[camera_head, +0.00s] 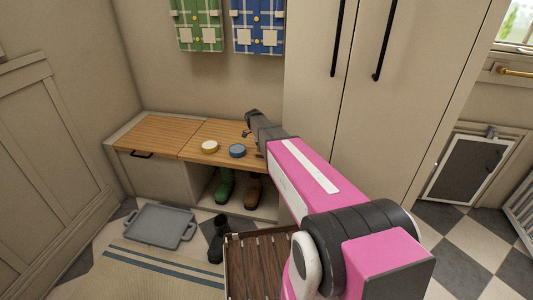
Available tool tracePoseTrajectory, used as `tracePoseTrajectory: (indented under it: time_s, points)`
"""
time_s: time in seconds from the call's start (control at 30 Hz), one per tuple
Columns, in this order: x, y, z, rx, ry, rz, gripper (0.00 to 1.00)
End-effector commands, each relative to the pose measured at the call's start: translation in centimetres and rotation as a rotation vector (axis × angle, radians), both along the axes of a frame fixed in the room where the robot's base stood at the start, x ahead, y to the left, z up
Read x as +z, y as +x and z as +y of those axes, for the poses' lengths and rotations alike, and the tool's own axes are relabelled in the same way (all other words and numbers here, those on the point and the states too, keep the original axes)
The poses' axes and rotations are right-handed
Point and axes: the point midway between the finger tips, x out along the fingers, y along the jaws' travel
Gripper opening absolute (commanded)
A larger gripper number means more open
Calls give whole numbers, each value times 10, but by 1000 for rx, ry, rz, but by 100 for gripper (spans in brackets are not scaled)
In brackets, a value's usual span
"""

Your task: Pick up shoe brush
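My gripper (247,124) is at the far end of my pink arm, over the right part of the wooden bench top (190,134). It is small and dark here, and its fingers are too unclear to show whether they are open or shut. I cannot make out a shoe brush; it may be hidden behind my gripper or arm. A round tin with a pale lid (209,147) and a round blue tin (237,151) stand on the bench, left of and nearer than my gripper.
Green boots (225,186) and brown boots (254,190) stand in the cubby below. A grey tray (160,225), black boots (217,240) and a slatted wooden rack (257,265) are on the floor. A tall cabinet (315,100) borders the bench's right. The bench's left top is clear.

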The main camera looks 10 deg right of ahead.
Motion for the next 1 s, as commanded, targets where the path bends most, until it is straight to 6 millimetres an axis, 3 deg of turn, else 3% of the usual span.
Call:
tracePoseTrajectory:
  time_s: [0.6,0.77,0.8,1.0]
  points:
    - [-4,0,0,0,0,0,57]
    - [-4,0,0,0,0,0,5]
    - [-4,0,0,0,0,0,1]
    - [-4,0,0,0,0,0,0]
